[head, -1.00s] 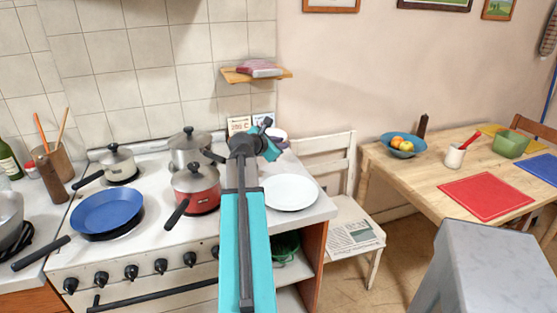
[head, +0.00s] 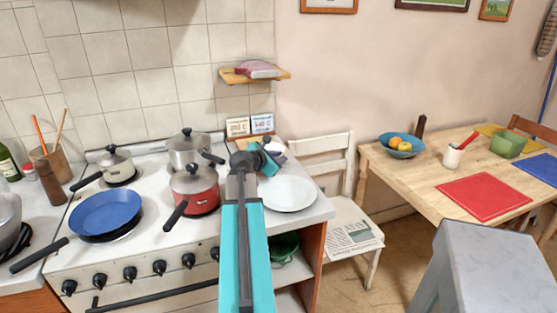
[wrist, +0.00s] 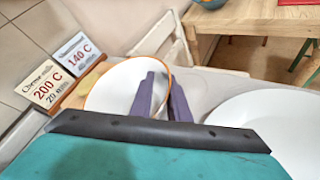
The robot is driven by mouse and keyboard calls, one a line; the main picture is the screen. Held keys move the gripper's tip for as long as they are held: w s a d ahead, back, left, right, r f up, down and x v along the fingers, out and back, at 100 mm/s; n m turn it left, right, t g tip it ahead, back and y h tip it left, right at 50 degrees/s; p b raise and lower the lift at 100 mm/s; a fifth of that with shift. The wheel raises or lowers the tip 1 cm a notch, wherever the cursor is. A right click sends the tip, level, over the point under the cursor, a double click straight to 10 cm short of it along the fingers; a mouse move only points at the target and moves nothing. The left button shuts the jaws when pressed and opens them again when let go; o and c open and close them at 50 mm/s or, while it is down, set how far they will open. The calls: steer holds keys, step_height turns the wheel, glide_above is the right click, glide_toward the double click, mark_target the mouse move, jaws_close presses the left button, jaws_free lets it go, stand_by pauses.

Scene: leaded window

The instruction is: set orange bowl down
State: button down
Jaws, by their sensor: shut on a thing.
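The orange bowl (wrist: 113,90) shows its white inside and thin orange rim in the wrist view. My gripper (wrist: 162,82) is shut on its near right wall, with one purple finger inside the bowl. In the head view my gripper (head: 273,152) is low over the back right corner of the counter, behind the white plate. The arm hides most of the bowl there. I cannot tell whether its base touches the counter.
The white plate (head: 289,194) lies close, right of the bowl in the wrist view. Two small recipe cards (head: 250,126) stand behind, by the wall. A red pot (head: 195,189) is on the stove to the left. A chair (head: 349,222) stands right of the counter.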

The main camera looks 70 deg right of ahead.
steer(key=shift+f, duration=0.35)
steer(key=c, duration=1.7)
jaws_free()
steer(key=shift+o, duration=0.2)
steer(key=b+v, duration=0.1)
steer(key=v, duration=1)
steer(key=shift+a+r, duration=0.1)
steer(key=shift+a, duration=0.05)
steer(key=shift+a+r, duration=0.15)
steer(key=shift+a, duration=0.15)
steer(key=shift+w, duration=0.1)
